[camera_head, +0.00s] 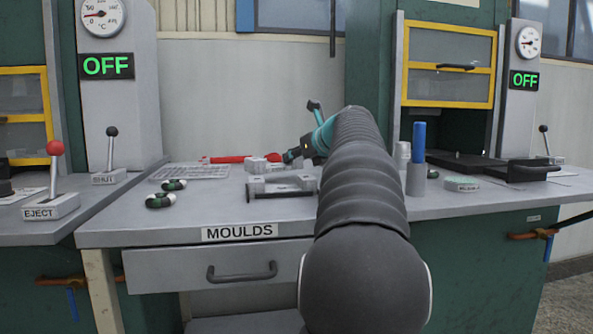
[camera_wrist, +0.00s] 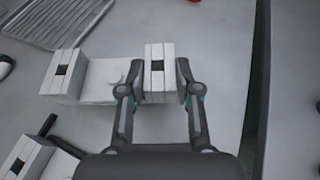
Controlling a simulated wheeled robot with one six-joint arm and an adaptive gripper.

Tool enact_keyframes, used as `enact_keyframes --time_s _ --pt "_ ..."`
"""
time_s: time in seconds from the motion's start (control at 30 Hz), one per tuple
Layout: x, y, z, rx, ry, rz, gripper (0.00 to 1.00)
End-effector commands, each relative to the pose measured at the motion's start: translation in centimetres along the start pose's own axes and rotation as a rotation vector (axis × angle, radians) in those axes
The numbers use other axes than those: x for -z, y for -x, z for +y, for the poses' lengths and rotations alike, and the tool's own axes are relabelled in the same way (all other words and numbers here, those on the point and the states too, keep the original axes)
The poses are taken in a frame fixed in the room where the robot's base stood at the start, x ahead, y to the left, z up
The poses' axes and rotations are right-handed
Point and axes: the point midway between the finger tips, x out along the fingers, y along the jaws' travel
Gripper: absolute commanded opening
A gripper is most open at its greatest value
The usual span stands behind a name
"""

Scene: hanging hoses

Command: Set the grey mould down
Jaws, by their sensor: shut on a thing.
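A light grey mould (camera_wrist: 160,52) with a dark square opening on top is between my gripper's two fingers (camera_wrist: 157,78) in the wrist view. The fingers press on its two sides. In the head view my gripper (camera_head: 292,156) is low over the MOULDS bench, partly hidden by my arm. I cannot tell whether the held mould touches the bench. A pale flat piece and a similar grey block (camera_wrist: 62,75) lie just left of it in the wrist view; I cannot tell whether they join it.
Another grey mould with a dark bar (camera_head: 283,186) lies nearer the bench front. A ribbed tray (camera_head: 190,171), a red tool (camera_head: 228,159) and green-and-white capsules (camera_head: 160,200) lie to the left. A blue rod in a grey holder (camera_head: 417,178) stands right of my arm. The bench front (camera_head: 150,236) is clear.

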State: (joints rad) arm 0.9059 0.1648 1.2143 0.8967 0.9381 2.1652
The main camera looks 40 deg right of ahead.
Motion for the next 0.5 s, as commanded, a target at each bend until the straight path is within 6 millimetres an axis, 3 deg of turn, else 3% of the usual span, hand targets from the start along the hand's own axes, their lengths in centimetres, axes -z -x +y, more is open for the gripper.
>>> enact_keyframes --time_s 0.13,0.5 --pt "2.1 -0.8 0.0 0.000 -0.001 0.000 0.00" --pt "2.2 -0.9 0.0 0.000 0.001 -0.001 0.00"
